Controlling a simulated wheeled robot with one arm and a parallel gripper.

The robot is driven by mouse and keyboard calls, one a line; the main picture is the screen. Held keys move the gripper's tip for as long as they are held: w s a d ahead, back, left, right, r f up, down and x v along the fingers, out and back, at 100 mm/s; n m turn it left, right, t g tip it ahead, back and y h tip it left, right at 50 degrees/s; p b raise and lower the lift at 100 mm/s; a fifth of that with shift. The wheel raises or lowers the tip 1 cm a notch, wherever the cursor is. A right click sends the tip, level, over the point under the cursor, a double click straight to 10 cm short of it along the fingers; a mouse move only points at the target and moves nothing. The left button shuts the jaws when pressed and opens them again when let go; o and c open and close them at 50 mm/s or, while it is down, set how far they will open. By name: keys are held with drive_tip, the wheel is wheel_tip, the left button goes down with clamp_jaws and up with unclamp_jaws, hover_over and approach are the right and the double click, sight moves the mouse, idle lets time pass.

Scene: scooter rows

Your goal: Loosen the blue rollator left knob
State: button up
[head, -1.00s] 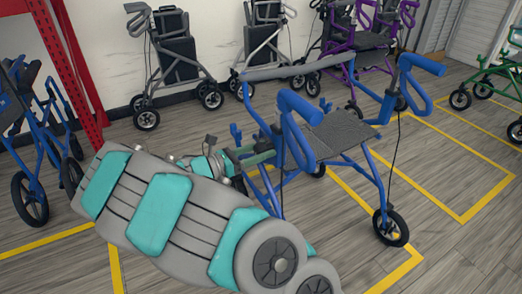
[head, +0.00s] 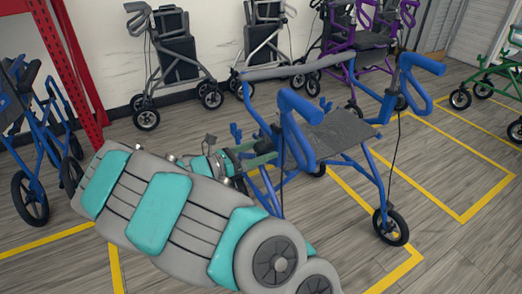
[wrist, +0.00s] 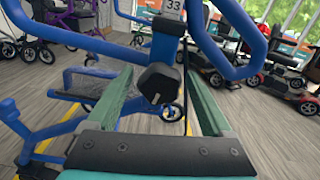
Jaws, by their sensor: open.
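The blue rollator (head: 335,150) stands upright on the floor in front of me, with a dark seat and blue handles. In the wrist view, a black knob (wrist: 159,83) sits on the rollator's blue frame, below a black upright part. My gripper (wrist: 155,95) is open, with its two green fingers on either side of the knob; I cannot tell whether either finger touches it. In the head view my gripper (head: 262,160) is beside the rollator's near side, and the knob is hidden there.
A purple rollator (head: 358,45) and grey-framed rollators (head: 178,55) stand along the back wall. Another blue rollator (head: 35,140) is at left, by a red post (head: 72,65). A green one (head: 500,75) is at far right.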

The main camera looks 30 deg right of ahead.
drive_tip(key=a, duration=0.7)
drive_tip(key=shift+a+b, duration=0.35)
drive_tip(key=shift+a, duration=0.05)
drive_tip(key=shift+s, duration=0.1)
